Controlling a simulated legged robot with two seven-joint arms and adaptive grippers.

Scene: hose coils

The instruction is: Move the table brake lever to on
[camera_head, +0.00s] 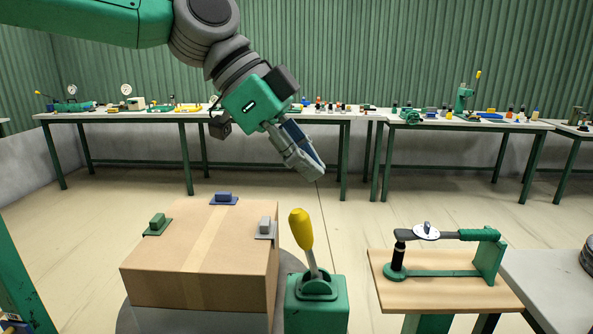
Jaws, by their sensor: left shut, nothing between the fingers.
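The brake lever (301,230) has a yellow handle on a grey shaft and rises from a green housing (317,306) at the bottom centre. It stands nearly upright, its top tilted slightly left. No on or off marking is readable. My left gripper (315,174) comes down from the upper left and is shut and empty, above the lever and apart from it. A cardboard box (200,294) sits on a grey round table (140,322) just left of the lever. My right gripper is not in view.
The box carries green (157,224), blue (224,199) and grey (265,228) clips at its edges. A wooden board (450,296) with a green clamp fixture (488,259) stands to the right. Long workbenches (250,115) line the back wall. The floor between is clear.

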